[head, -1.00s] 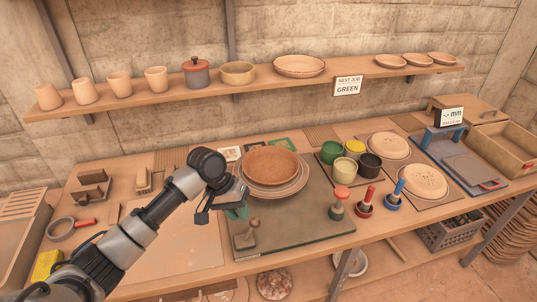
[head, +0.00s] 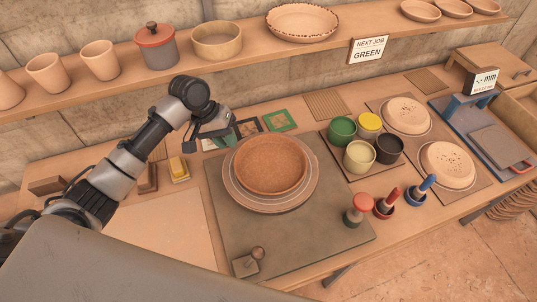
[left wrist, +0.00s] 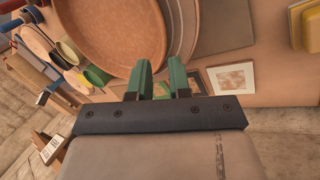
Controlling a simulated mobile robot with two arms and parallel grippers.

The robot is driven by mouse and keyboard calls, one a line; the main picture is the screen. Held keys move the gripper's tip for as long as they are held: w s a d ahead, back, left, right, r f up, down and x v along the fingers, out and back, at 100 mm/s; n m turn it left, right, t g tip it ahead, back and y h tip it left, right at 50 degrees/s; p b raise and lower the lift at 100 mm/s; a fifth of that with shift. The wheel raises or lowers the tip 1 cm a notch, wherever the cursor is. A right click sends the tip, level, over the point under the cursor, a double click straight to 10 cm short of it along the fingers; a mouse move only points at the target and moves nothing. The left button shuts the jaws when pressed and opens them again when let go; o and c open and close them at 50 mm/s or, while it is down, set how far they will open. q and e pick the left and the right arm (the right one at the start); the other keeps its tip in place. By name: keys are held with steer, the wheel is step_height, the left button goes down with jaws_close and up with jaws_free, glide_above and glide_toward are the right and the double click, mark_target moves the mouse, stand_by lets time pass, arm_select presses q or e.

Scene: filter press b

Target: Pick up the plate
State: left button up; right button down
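A round brown, shallow dish-like form (head: 271,165) sits on a wider pale grey-pink plate or disc (head: 238,193), which shows as a ring around it. Both rest on the dark grey mat (head: 225,240). My left gripper (head: 228,137), with green fingers, is at the back left of this stack, close to its rim. In the left wrist view the two fingers (left wrist: 160,80) stand apart by a small gap, with the brown form (left wrist: 115,35) and the plate edges (left wrist: 182,30) just beyond the tips. I cannot tell whether they touch. My right gripper does not show.
Glaze cups (head: 359,155) stand right of the mat, with two speckled plates (head: 447,165) beyond. Red and blue handled tools (head: 386,202) stand in front. A small stamp (head: 249,263) is on the mat's front corner. The shelf (head: 200,75) runs above the bench.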

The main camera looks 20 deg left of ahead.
mark_target(237, 155)
arm_select(q)
steer(key=shift+p+x, duration=0.35)
steer(key=shift+x, duration=0.5)
steer(key=p+x, duration=0.1)
steer(key=x, duration=0.3)
steer(key=shift+f, duration=0.25)
steer(key=shift+d+f, duration=0.1)
steer(key=shift+f, duration=0.05)
jaws_close()
